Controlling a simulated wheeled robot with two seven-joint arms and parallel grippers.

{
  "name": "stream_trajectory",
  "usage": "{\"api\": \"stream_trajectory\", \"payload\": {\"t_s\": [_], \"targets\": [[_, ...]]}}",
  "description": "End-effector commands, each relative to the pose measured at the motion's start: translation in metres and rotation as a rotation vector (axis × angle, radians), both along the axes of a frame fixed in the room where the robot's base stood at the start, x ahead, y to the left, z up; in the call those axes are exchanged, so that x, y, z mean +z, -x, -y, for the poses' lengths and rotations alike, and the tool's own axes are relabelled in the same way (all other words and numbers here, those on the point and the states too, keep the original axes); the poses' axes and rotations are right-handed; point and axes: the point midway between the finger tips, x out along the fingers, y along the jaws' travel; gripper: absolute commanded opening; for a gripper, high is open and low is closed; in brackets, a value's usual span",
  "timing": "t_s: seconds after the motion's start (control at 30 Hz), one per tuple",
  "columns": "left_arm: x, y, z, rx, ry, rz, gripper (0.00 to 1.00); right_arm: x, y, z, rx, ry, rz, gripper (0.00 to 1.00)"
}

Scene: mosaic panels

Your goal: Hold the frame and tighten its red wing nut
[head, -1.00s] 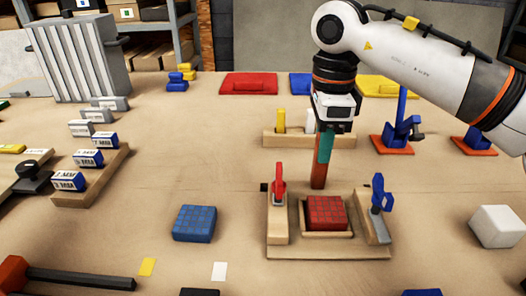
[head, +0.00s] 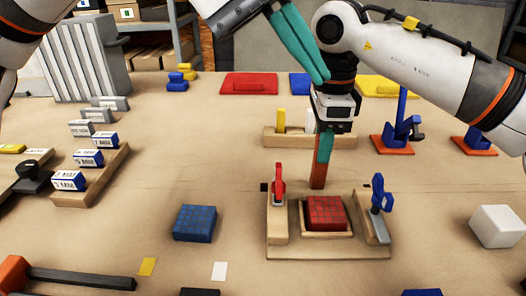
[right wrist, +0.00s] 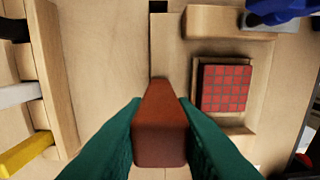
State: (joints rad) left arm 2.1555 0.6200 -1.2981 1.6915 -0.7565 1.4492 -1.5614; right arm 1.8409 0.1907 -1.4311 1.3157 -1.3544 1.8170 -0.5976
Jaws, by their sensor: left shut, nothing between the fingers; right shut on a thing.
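The wooden frame (head: 328,249) lies on the table with a red tiled panel (head: 325,212) in its middle. A red upright piece that looks like the wing nut (head: 279,187) stands on its left rail; a blue one (head: 378,193) stands on the right rail. My right gripper (head: 324,150) is shut on a red-brown bar (head: 318,178), upright at the frame's back edge; the right wrist view shows this bar (right wrist: 160,140) between the fingers. I cannot tell whether the bar joins the frame. My left gripper (head: 322,78) is shut and empty, high above the frame's back.
A blue tiled block (head: 194,223) lies left of the frame, and a white block (head: 497,226) lies to its right. A wooden rack (head: 285,140) with a yellow peg stands behind. A dark-handled hammer (head: 80,279) lies front left. Table around the blue block is mostly clear.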

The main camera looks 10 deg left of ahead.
Motion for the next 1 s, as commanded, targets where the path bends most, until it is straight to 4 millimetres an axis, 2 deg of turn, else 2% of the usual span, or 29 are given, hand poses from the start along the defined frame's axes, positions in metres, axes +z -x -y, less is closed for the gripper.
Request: {"api": "stream_trajectory", "payload": {"t_s": [0.03,0.1,0.2,0.3,0.43,1.0], "targets": [[-0.022,0.001,0.005,-0.084,-0.113,0.056,0.0,-0.003,0.0,0.0,-0.001,0.001,-0.002,0.0],[-0.049,0.0,0.005,-0.209,-0.265,0.123,0.0,-0.003,0.0,0.0,-0.001,0.001,-0.002,0.0],[-0.077,-0.002,-0.001,-0.366,-0.445,0.184,0.0,-0.003,-0.001,0.0,-0.001,0.002,-0.002,0.0],[-0.093,-0.003,-0.008,-0.473,-0.561,0.21,0.0,-0.003,-0.001,0.0,-0.001,0.002,-0.002,0.0],[-0.103,-0.004,-0.013,-0.539,-0.628,0.221,0.0,-0.003,-0.001,0.0,-0.001,0.002,-0.002,0.0],[-0.164,-0.005,-0.014,-0.547,-0.63,0.219,0.0,-0.003,-0.001,0.001,-0.002,0.004,0.0,0.0]]}}
